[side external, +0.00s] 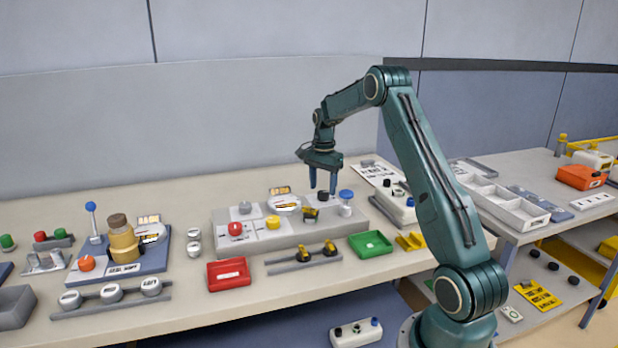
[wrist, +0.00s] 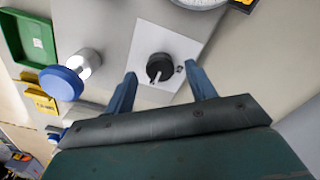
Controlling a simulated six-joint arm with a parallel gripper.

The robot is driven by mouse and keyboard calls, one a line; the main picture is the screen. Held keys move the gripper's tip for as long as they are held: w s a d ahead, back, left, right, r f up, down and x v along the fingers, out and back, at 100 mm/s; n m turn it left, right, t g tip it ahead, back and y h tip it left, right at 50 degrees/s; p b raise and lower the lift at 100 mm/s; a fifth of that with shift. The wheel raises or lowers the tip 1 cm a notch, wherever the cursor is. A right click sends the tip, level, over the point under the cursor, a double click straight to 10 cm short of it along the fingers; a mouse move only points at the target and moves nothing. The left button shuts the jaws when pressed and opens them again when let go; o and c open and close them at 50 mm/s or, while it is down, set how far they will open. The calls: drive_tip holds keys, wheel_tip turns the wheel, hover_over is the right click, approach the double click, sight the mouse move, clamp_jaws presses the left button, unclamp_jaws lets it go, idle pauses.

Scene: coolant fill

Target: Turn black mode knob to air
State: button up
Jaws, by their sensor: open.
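The black mode knob (wrist: 160,67) sits on a pale square plate (wrist: 150,97) in the wrist view. A light pointer mark on it points toward the bottom of that view. A small dark mark shows on the plate beside it. In the side view the knob (side external: 323,197) is on the grey panel block, just below my gripper. My gripper (side external: 323,193) is open, its fingers pointing down. In the wrist view my gripper (wrist: 163,82) has one blue finger on each side of the knob, apart from it. The word "air" cannot be read in either view.
A blue-capped metal post (wrist: 62,82) stands close beside the knob; it also shows in the side view (side external: 345,196). A green tray (side external: 370,244) and a red tray (side external: 228,274) lie in front of the panel block (side external: 290,241). A red knob (side external: 236,229) is farther left.

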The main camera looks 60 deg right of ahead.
drive_tip(key=shift+f, duration=0.9)
drive_tip(key=c, duration=1)
